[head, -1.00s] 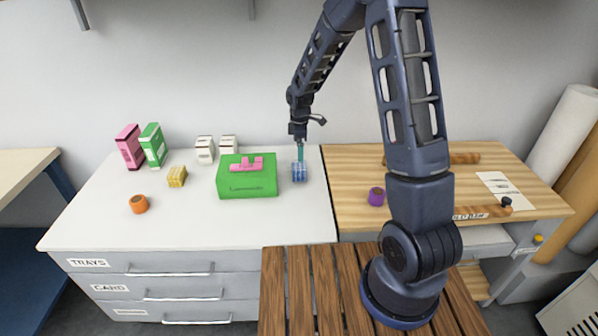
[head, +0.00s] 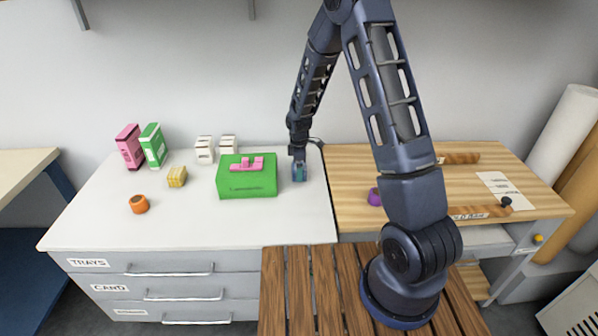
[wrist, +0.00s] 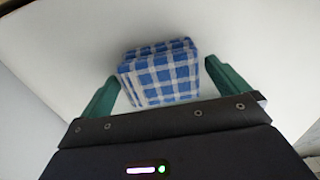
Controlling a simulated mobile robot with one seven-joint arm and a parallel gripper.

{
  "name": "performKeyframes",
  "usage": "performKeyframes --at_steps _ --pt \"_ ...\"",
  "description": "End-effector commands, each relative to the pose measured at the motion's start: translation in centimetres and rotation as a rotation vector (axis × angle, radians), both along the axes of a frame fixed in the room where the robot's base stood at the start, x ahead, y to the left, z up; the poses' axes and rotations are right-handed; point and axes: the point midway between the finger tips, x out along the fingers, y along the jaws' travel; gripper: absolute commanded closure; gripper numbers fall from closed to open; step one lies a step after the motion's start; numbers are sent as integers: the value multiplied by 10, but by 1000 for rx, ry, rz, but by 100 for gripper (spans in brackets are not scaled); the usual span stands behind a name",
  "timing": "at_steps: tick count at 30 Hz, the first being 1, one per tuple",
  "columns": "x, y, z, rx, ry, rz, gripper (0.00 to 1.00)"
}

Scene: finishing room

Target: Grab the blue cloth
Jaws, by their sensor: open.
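The blue cloth (wrist: 162,72) is a folded blue and white checked stack on the white counter. In the wrist view it sits between the two green fingers of my gripper (wrist: 165,90), with a gap visible at the right finger. In the head view the cloth (head: 299,175) shows just right of the green box, partly hidden by my gripper (head: 299,170). My gripper is open and points down around the cloth. I cannot tell whether the left finger touches it.
A green box (head: 247,184) with a pink piece (head: 246,164) on top stands close left of the cloth. A yellow block (head: 177,177) and an orange item (head: 139,204) lie farther left. The white counter's (head: 230,222) front is clear. A wooden worktop (head: 350,170) adjoins right.

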Motion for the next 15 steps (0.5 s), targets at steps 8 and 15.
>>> performKeyframes --at_steps 8,15 --pt "0 0 -16 0 -2 1 0" --pt "0 0 -16 0 -2 0 28"
